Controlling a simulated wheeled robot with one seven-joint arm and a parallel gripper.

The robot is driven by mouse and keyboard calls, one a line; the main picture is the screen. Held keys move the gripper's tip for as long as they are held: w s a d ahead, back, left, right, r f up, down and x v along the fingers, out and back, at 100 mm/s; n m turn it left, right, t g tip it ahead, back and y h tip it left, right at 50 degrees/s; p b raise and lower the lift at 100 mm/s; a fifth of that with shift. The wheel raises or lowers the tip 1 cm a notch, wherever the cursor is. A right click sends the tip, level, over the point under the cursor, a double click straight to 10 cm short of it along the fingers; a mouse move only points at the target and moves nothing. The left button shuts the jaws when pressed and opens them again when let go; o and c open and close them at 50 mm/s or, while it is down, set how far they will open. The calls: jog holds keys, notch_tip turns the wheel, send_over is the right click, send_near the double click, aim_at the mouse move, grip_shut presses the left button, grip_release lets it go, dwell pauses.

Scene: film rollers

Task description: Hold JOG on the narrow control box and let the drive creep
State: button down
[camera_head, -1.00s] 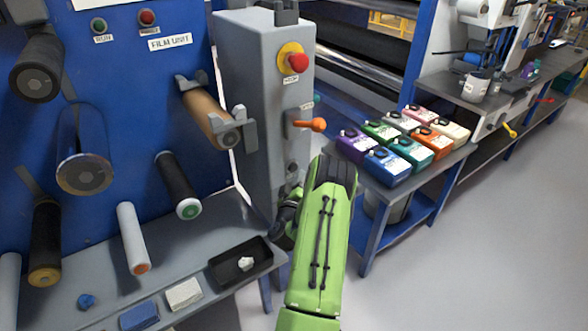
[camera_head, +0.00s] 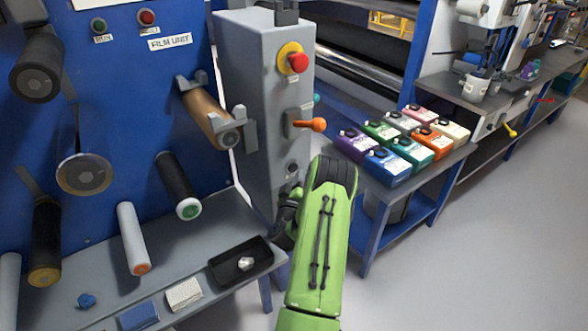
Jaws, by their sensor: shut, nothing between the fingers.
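The narrow grey control box (camera_head: 250,85) stands upright right of the blue film panel. Its front has a red mushroom button (camera_head: 298,62) on a yellow ring, an orange lever (camera_head: 312,124) and a small dark round control (camera_head: 292,168) low down. I cannot read the label by this low control, so I cannot tell whether it is JOG. My gripper (camera_head: 284,220) is dark, shut and empty, beside the box's lower front. My green arm link hides part of it. I cannot tell whether the fingertips touch the box.
Several rollers jut from the blue panel (camera_head: 120,100), including a brown one (camera_head: 208,115) by the box. A grey shelf (camera_head: 205,240) below carries a black tray (camera_head: 240,262). A side table with coloured jugs (camera_head: 388,165) stands right; the floor at right is clear.

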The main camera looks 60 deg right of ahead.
jog(key=shift+w+d+r+p, duration=0.15)
jog(key=shift+w+p, duration=0.15)
jog(key=shift+p, duration=0.5)
jog(key=shift+w+d+p, duration=0.25)
jog(key=shift+w+p, duration=0.25)
jog(key=shift+p, duration=0.2)
dwell(0.5)
jog(key=shift+s+a, duration=0.1)
dwell(2.7)
jog(key=shift+s+a+b, duration=0.35)
jog(key=shift+s+b, duration=0.05)
jog(key=shift+s, duration=0.3)
jog(key=shift+f, duration=0.2)
jog(key=s+b, duration=0.1)
jog(key=s+a+b, duration=0.1)
jog(key=s, duration=0.1)
jog(key=s+a+b, duration=0.1)
jog(key=shift+s+a, duration=0.1)
jog(key=shift+s, duration=0.1)
